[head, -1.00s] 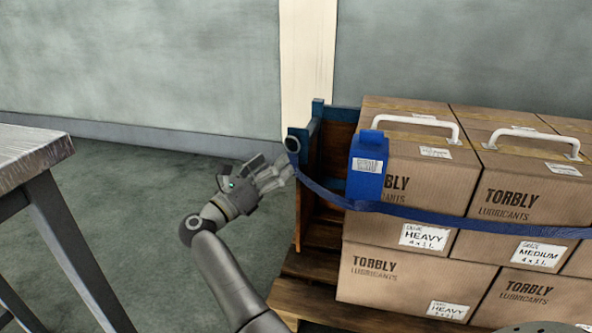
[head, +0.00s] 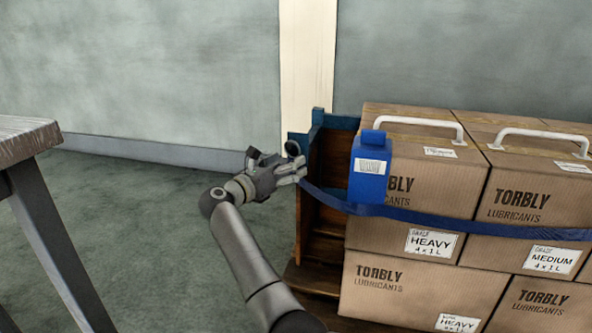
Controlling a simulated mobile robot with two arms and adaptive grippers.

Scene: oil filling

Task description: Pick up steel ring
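The steel ring (head: 292,148) is small and round with a dark centre. It sits at the end of a blue strap (head: 335,200), by the front left corner post of a wooden rack. My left gripper (head: 289,171) is just below the ring, its fingers pointing right toward the strap end. Its fingers look spread, with nothing seen between them. Whether a fingertip touches the ring or strap cannot be told. My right gripper is not in view.
The strap runs across stacked Torbly cartons (head: 415,205) and a blue oil bottle (head: 370,168). The wooden rack (head: 332,155) stands at their left. A table (head: 25,140) is at the far left. The floor between is clear.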

